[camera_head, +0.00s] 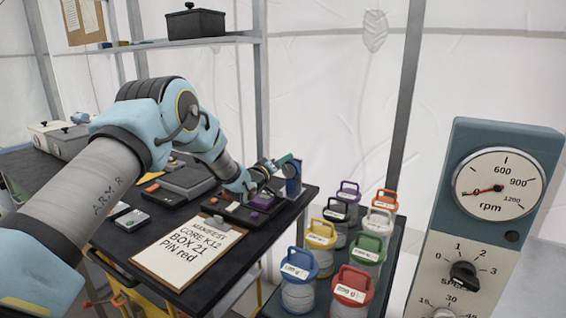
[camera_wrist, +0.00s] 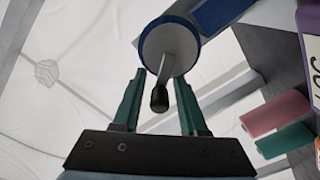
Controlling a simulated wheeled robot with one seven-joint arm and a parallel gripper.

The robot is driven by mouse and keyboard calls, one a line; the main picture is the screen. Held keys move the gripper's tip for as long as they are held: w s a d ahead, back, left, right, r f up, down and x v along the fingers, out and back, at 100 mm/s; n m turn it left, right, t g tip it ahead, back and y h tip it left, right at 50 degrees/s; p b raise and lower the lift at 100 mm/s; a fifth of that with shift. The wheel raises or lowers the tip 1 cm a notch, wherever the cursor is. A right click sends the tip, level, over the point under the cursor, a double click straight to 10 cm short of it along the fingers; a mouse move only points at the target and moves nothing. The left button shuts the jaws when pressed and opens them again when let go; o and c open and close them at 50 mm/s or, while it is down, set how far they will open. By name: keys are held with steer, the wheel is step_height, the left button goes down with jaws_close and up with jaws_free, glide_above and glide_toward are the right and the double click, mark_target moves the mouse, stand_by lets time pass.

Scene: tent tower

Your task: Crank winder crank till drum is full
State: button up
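The winder (camera_head: 292,179), a blue upright at the right end of the dark table, stands just beyond my gripper. In the wrist view a round grey disc with a blue rim (camera_wrist: 171,47) shows on it, with a short dark crank knob (camera_wrist: 159,97) hanging from it. My gripper (camera_wrist: 160,78) has its two green fingers apart, one on each side of the knob, with gaps visible on both sides. In the head view my gripper (camera_head: 281,162) is small and partly covers the winder. How full the drum is cannot be told.
A clipboard manifest (camera_head: 188,252) lies at the table's front, with a dark tray (camera_head: 240,214) behind it. Lidded jars (camera_head: 320,235) with coloured handles stand on a stand to the right. An rpm gauge panel (camera_head: 484,230) rises at far right. Pink and green cylinders (camera_wrist: 275,113) show in the wrist view.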

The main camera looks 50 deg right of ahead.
jaws_close()
steer(key=shift+b, duration=0.45)
steer(key=m+b, duration=0.1)
steer(key=b, duration=0.1)
steer(key=m+b, duration=0.1)
steer(key=b, duration=0.1)
steer(key=shift+s+d+m, duration=0.1)
steer(key=shift+s+m, duration=0.3)
steer(key=m+b, duration=0.1)
steer(key=b, duration=0.1)
steer(key=s+m+b, duration=0.1)
steer(key=m+b, duration=0.1)
steer(key=b, duration=0.1)
steer(key=shift+d+r, duration=0.15)
steer(key=shift+s+r+m+b, duration=0.15)
steer(key=shift+m+b, duration=0.45)
steer(key=shift+b, duration=0.3)
steer(key=shift+r, duration=0.1)
steer(key=shift+o, duration=1.1)
jaws_free()
